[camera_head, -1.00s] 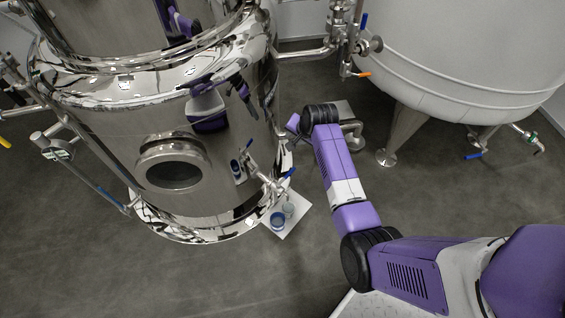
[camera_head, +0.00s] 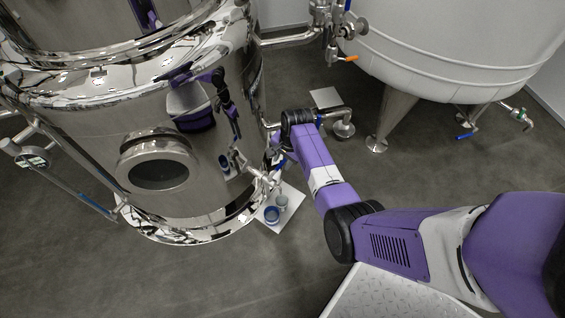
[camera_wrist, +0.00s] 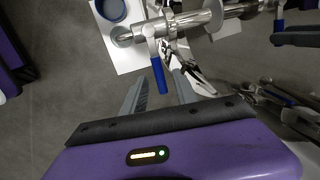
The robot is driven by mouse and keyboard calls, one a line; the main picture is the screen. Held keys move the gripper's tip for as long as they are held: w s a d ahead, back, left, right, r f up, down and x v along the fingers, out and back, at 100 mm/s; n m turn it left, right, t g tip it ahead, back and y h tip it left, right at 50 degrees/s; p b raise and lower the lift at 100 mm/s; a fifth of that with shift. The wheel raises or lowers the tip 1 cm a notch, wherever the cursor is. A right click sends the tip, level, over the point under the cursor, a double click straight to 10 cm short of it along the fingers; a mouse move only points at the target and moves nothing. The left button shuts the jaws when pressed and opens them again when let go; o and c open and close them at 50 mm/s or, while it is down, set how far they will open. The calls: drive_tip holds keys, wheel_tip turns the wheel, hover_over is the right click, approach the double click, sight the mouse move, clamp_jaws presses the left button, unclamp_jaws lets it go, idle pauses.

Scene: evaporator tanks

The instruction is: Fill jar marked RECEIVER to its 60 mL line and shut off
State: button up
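The tap with a blue lever handle (camera_wrist: 159,70) sticks out from the steel tank; its spout (camera_wrist: 122,37) is over a white board (camera_wrist: 128,62). In the head view, two small jars stand on the board (camera_head: 292,205): a blue-looking one (camera_head: 271,214) and a clearer one (camera_head: 282,202) under the tap. In the wrist view only the blue one (camera_wrist: 112,9) shows clearly. I cannot read any label, line or liquid level. My gripper (camera_wrist: 158,84) is open, its fingers apart, with the lever's end between or just beyond the fingertips; contact is unclear.
The large steel tank (camera_head: 185,195) with a round window stands left of my arm. A white tank (camera_head: 450,60) on legs stands at the right, with pipes and valves (camera_head: 335,25) between. Grey floor in front is clear.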

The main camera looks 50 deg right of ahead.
drive_tip(key=shift+f, duration=0.1)
clamp_jaws()
idle(1.4)
